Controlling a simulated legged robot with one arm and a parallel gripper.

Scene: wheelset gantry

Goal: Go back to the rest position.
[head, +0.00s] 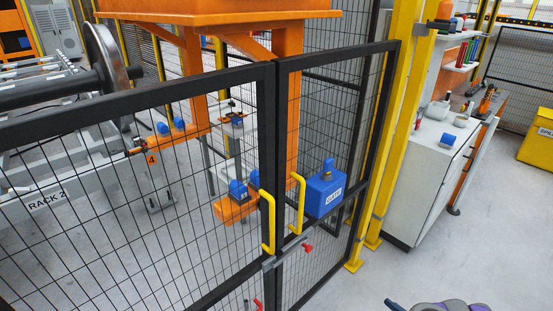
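The task names no object. My gripper cannot be made out in the head view. Only a grey and purple piece, with a small dark blue tip beside it, shows at the bottom edge, cut off by the frame; I cannot tell which part it is. In front of me stands a black mesh gate (274,95) with two leaves meeting at the middle, seemingly closed. Each leaf has a yellow handle, the left one (268,222) and the right one (298,203).
Behind the mesh stand an orange gantry (290,110) and a wheelset (105,65) on a grey rack. Yellow posts (392,130) edge the gate. A grey cabinet (425,185) with small items stands right, and a yellow bin (538,140) farther right.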

